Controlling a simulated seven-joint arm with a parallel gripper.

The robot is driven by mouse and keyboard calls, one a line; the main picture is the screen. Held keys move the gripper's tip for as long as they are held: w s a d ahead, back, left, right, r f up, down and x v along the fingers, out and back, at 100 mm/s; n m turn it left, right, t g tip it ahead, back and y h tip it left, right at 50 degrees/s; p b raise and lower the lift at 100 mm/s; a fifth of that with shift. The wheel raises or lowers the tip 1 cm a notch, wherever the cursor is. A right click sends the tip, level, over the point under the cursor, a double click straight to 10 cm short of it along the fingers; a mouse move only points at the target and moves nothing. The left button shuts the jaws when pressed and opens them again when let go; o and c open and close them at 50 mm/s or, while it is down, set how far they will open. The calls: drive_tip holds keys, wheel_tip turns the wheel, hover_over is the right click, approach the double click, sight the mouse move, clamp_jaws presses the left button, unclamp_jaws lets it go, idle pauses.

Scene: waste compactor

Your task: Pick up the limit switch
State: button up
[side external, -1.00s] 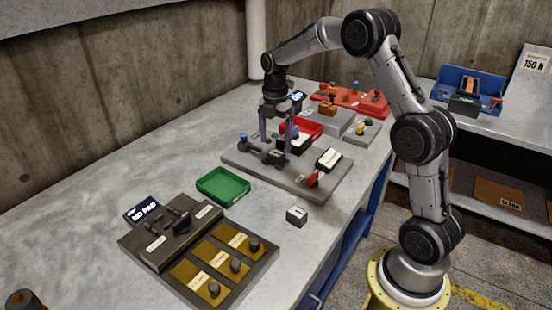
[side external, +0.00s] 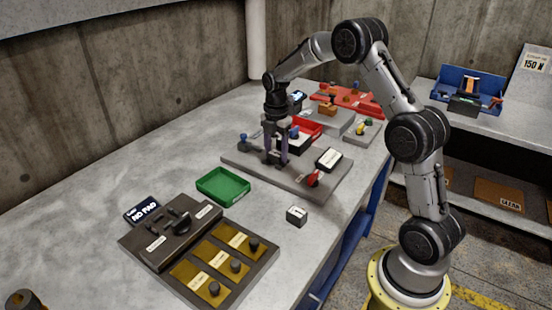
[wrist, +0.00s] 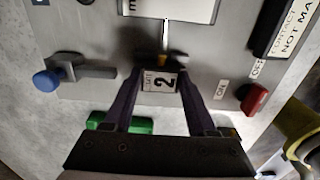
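I cannot tell whether the block is touching the plate.
A blue knob (wrist: 46,82) and a red lever (wrist: 255,98) flank the gripper. A green tray (side external: 222,186) and a dark labelled cube (side external: 297,215) are in front. A red tray (side external: 306,127) stands behind.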

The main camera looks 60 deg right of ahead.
clamp_jaws()
